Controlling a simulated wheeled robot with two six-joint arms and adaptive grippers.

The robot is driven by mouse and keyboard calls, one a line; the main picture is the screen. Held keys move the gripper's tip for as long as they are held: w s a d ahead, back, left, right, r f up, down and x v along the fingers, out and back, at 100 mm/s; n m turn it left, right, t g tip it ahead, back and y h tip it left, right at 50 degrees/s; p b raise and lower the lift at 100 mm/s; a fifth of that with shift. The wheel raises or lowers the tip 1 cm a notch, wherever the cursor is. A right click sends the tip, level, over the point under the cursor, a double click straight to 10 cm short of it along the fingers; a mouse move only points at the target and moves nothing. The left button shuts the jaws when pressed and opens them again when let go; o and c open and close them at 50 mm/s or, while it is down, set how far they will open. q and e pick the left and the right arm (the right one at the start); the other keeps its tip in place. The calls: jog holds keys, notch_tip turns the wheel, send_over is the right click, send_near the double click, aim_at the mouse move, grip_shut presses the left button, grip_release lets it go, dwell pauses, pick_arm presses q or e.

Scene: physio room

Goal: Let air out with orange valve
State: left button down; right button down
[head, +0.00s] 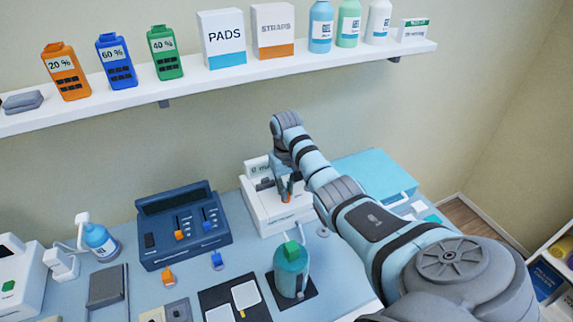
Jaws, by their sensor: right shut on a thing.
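My right gripper (283,183) reaches in from the right over a white device (268,219) on the table. It is shut on a small orange part (287,190), which looks like the orange valve. The jaws and wrist cover most of it, so its exact shape and position are hidden. A small display (257,168) shows at the back of the white device, partly covered by the gripper. My left gripper is not in view.
A dark blue console (182,258) with orange and blue sliders stands left of the white device. A teal bottle (291,274) with a green top stands in front. A light-blue box (375,176) lies behind my right arm. A shelf (215,78) holds bottles and boxes above.

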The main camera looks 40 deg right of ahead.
jog(key=shift+s+a+f, duration=0.2)
jog(key=shift+s+f, duration=0.05)
jog(key=shift+f, duration=0.1)
jog(key=c, duration=1.7)
grip_release()
jog(key=shift+a, duration=0.1)
jog(key=shift+w, duration=0.15)
jog(key=shift+d, duration=0.3)
jog(key=shift+w+r, duration=0.1)
jog(key=shift+r, duration=0.05)
jog(key=shift+w+r, duration=0.1)
jog(key=shift+r, duration=0.25)
notch_tip(320, 180, up, 6)
jog(key=shift+r, duration=0.45)
